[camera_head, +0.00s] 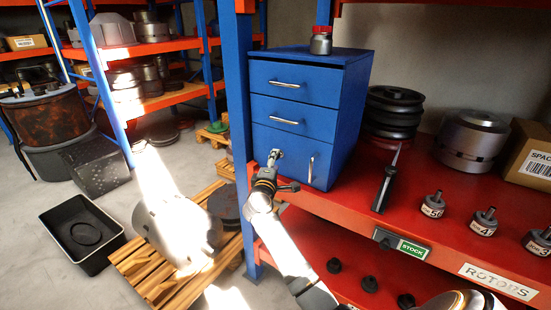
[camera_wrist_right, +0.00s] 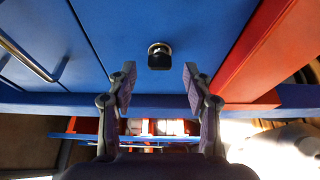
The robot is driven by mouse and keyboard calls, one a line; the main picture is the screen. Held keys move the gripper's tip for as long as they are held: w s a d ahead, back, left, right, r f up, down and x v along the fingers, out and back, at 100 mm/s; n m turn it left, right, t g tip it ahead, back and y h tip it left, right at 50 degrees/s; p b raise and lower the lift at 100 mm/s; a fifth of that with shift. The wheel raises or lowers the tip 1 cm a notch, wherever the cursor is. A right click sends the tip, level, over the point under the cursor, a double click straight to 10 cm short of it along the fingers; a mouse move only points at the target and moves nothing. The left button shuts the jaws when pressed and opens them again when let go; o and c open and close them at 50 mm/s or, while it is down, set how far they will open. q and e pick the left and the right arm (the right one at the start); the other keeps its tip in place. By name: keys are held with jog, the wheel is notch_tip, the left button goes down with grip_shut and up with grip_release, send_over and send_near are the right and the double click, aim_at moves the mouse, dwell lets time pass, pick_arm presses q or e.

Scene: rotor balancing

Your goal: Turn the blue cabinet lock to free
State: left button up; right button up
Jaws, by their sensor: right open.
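The blue cabinet (camera_head: 300,108) stands on the red shelf, with two drawers above a lower front that has a vertical handle (camera_head: 311,169). In the right wrist view the cabinet lock (camera_wrist_right: 159,56) is a small dark knob with a metal ring on the blue face. My right gripper (camera_wrist_right: 159,86) is open and empty, its fingers on either side of the lock's line, with the lock beyond the tips. In the head view my right gripper (camera_head: 273,160) is at the cabinet's lower left front, where the lock is hard to make out. My left gripper is out of view.
A red-lidded jar (camera_head: 321,40) stands on the cabinet. To its right on the red shelf (camera_head: 345,201) are a dark upright tool (camera_head: 385,186), black pulleys (camera_head: 393,112) and several numbered rotors (camera_head: 433,204). A blue post (camera_head: 238,110) rises just left of the cabinet.

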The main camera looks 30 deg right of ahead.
jog(key=shift+x, duration=1.4)
